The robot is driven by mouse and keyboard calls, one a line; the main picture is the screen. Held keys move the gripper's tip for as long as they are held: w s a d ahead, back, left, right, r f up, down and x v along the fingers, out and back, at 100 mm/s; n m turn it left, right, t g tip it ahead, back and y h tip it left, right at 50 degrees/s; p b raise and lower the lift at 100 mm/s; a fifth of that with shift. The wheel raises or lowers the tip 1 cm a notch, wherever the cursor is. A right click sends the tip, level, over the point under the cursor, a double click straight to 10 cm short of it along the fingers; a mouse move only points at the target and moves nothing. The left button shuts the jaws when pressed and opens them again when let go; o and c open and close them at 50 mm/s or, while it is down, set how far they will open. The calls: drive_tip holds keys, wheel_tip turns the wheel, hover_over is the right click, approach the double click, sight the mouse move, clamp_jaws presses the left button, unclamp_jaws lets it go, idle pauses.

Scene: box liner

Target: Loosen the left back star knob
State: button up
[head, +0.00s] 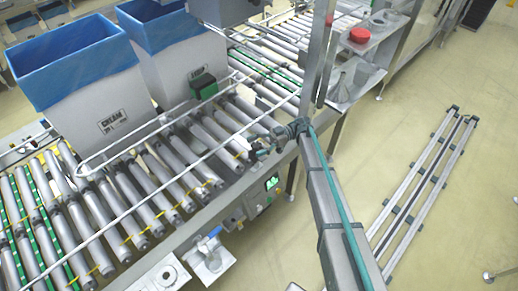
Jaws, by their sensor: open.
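My gripper (256,146), small and dark, is at the end of my arm near the front side of the roller conveyor (185,165). It is open, with nothing seen between its fingers. It is close to the long metal guide rail (160,146) that runs above the rollers. I cannot make out the left back star knob; it is too small to tell or hidden. Whether my gripper touches anything is not clear at this size.
Two white boxes with blue liners (85,98) (180,55) stand on the conveyor at the back left. A green-and-black device (204,87) sits by the second box. A lit panel (272,183) is on the conveyor's front. A red round object (359,35) lies on a back shelf.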

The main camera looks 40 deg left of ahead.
drive_tip(key=shift+f+y+b, duration=0.1)
drive_tip(key=shift+y+b, duration=0.2)
